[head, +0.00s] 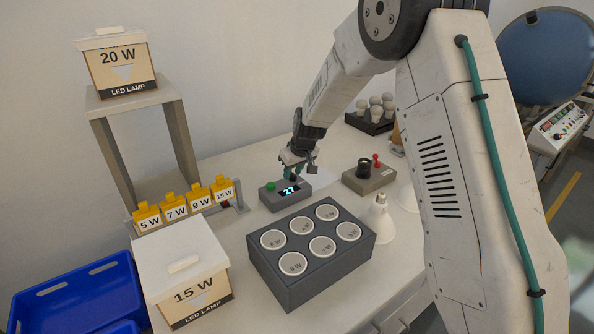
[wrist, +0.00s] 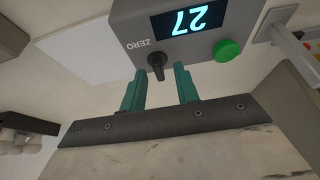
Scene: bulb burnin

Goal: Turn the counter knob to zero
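The grey counter box (head: 295,197) sits on the table with its blue display (head: 289,191) reading 27 and a green button (head: 270,186) at its left end. In the wrist view the box (wrist: 140,22) appears upside down, and its black knob (wrist: 157,64) stands beside the printed word ZERO. My gripper (head: 297,172) is over the box in the head view and largely hides the knob there. In the wrist view my gripper (wrist: 160,72) has its two teal fingers apart, with the knob between and just beyond the tips. A gap shows on each side of the knob.
A dark tray (head: 285,286) with several round, wattage-marked sockets stands in front of the counter. A box with a red lever (head: 376,160) and a white bulb (head: 380,217) are to the right. Yellow wattage tags (head: 174,208) and a 15 W carton (head: 185,262) are left.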

